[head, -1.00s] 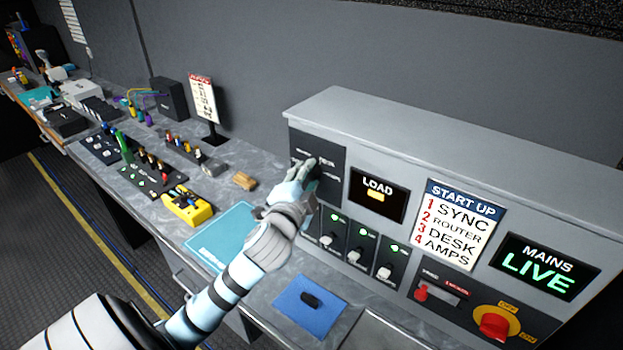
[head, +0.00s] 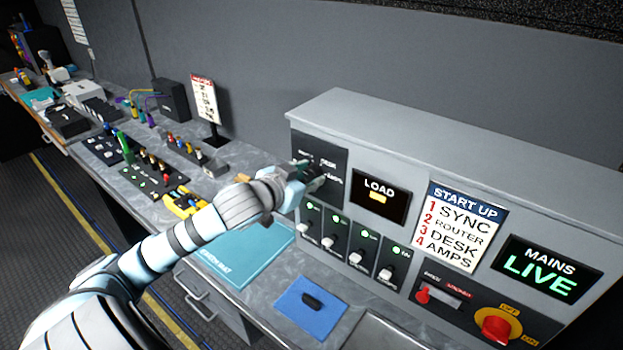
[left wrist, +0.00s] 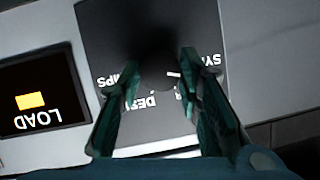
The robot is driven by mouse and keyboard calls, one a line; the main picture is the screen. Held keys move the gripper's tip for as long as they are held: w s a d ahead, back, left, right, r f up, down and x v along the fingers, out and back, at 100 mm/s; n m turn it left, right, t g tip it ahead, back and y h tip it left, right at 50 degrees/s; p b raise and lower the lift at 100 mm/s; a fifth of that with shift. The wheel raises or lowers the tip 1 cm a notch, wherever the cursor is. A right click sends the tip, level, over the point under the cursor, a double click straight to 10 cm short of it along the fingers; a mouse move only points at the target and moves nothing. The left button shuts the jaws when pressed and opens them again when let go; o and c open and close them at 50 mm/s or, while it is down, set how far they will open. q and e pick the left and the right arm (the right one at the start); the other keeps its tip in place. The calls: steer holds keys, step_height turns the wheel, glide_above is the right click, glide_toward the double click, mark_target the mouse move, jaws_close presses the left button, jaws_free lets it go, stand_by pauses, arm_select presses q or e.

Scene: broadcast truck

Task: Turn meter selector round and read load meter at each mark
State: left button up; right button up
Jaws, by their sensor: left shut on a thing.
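The meter selector is a dark round knob (left wrist: 155,68) on a black panel (head: 332,148), with labels around it, among them SYNC, DESK and AMPS. In the left wrist view the labels appear upside down, and a short white pointer mark on the knob points right, toward the SYNC side. My left gripper (head: 312,175) is shut on the knob, with one finger on each side of it; in the head view it hides most of the knob. The load meter (head: 379,195) beside it reads LOAD above one amber block and also shows in the left wrist view (left wrist: 38,95). My right gripper is not in view.
Below the selector are several switches (head: 356,257) with green lights. A START UP card (head: 459,226), a MAINS LIVE display (head: 542,268) and a red rotary switch (head: 495,325) are to the right. A teal mat (head: 240,258) and a blue pad (head: 311,308) lie on the bench.

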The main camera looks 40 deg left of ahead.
arm_select(q)
steer(key=shift+a+f+n+h, duration=0.15)
steer(key=shift+n+h, duration=0.95)
steer(key=shift+n, duration=0.4)
steer(key=o, duration=1.1)
steer(key=shift+o, duration=0.2)
step_height(320, 180, up, 10)
steer(key=shift+r, duration=0.1)
